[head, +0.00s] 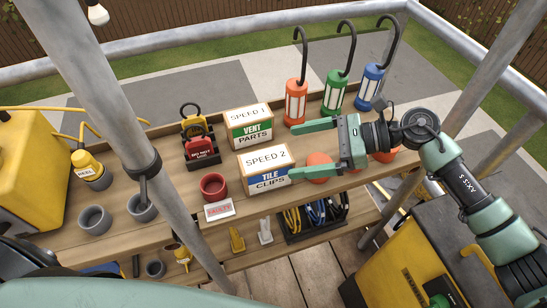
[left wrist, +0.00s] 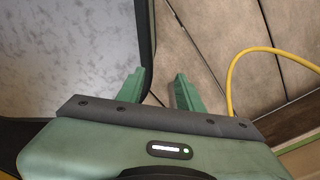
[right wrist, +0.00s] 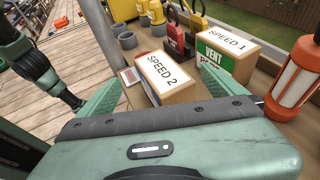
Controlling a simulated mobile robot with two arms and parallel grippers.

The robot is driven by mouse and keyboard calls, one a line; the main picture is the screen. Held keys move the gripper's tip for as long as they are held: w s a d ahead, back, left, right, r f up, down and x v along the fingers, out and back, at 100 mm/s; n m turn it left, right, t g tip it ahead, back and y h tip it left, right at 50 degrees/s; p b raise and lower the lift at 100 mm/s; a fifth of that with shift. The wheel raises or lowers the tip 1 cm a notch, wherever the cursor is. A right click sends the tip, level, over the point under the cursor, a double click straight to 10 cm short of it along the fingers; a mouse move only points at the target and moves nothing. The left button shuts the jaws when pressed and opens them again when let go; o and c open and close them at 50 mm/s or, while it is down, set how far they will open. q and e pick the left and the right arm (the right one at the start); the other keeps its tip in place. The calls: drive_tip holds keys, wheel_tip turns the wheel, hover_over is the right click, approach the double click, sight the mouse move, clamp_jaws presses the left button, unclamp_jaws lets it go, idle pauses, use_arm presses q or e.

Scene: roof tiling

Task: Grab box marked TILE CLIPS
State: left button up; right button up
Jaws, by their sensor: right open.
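The box marked TILE CLIPS (head: 264,170) stands on the wooden shelf, with a white SPEED 2 top and a blue label band. My right gripper (head: 292,149) is open, coming in from the right, with its green fingers apart at the box's right side. In the right wrist view the box (right wrist: 166,76) stands between and ahead of the open fingers (right wrist: 160,92), and nothing is held. My left gripper (left wrist: 160,92) shows only in the left wrist view, its two green fingers apart with nothing between them.
The VENT PARTS box (head: 249,127) stands just behind. A red cup (head: 213,187) and small sign (head: 219,210) are at the left. Orange (head: 296,101), green (head: 334,91) and blue lanterns (head: 369,87) stand behind my right arm. A grey pole (head: 137,135) crosses in front.

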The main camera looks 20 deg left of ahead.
sight(269, 158)
drive_tip(key=p+x, duration=0.1)
drive_tip(key=x, duration=0.2)
drive_tip(key=f+p+x, duration=0.1)
drive_tip(key=x, duration=0.3)
drive_tip(key=shift+d+r+p, duration=0.1)
drive_tip(key=shift+d+p, duration=0.1)
drive_tip(key=shift+p, duration=0.15)
drive_tip(key=shift+a+f, duration=0.2)
drive_tip(key=shift+a, duration=0.05)
drive_tip(key=shift+c, duration=0.6)
clamp_jaws()
